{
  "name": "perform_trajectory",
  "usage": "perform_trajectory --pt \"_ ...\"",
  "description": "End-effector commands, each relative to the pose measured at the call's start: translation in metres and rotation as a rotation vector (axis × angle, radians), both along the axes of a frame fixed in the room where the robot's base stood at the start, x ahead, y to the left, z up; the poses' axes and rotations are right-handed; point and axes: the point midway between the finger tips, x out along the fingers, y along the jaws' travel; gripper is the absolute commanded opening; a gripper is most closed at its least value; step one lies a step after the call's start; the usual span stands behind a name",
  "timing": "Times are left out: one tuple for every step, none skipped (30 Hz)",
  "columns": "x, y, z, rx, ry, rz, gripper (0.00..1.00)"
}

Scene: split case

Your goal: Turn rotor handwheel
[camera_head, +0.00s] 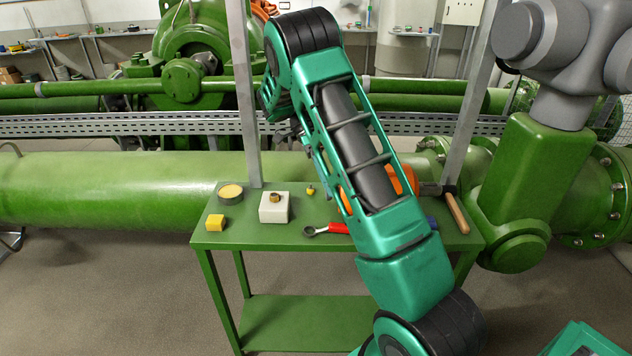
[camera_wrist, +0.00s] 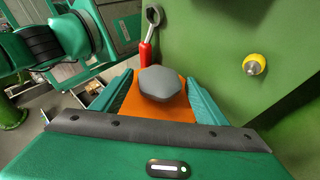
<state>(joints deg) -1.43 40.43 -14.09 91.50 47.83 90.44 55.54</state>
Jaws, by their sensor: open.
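I cannot clearly make out a rotor handwheel in either view. A green machine with a round hub (camera_head: 183,80) stands at the back left in the head view, and I cannot tell if the handwheel belongs to it. My gripper (camera_wrist: 158,95) shows in the wrist view with its teal fingers apart. An orange piece with a dark grey faceted knob (camera_wrist: 161,83) appears between or beyond the fingers; I cannot tell if they touch it. In the head view my arm hides the gripper, and orange (camera_head: 403,178) shows behind the arm.
A large green pipe (camera_head: 110,185) runs behind; floor at left is clear.

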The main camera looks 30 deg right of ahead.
Motion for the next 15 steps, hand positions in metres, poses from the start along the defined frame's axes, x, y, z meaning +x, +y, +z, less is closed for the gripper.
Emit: perform_trajectory --pt "0.001 0.001 0.003 0.000 0.000 0.002 0.67" --pt "0.001 0.001 0.005 -0.001 -0.001 0.002 0.67" --pt "0.001 0.001 0.008 -0.001 -0.001 0.003 0.67" --pt "0.001 0.000 0.011 -0.002 -0.002 0.002 0.67" --pt "0.002 0.001 0.015 -0.002 -0.002 0.002 0.67" --pt "0.002 0.001 0.020 -0.003 -0.002 0.004 0.67" --pt "0.003 0.000 0.023 -0.003 -0.002 0.004 0.67" --pt "0.003 0.001 0.027 -0.003 -0.003 0.004 0.67" --pt "0.003 0.000 0.032 -0.004 -0.003 0.003 0.67" --pt "0.004 0.000 0.037 -0.005 -0.004 0.004 0.67" --pt "0.003 0.002 0.041 -0.003 -0.003 0.004 0.67" --pt "0.001 0.012 0.045 -0.001 -0.002 0.006 0.67" --pt "-0.001 0.018 0.049 0.001 -0.003 0.007 0.68" --pt "-0.003 0.024 0.052 0.003 -0.001 0.006 0.74" --pt "-0.005 0.032 0.056 0.005 0.000 0.008 0.82"
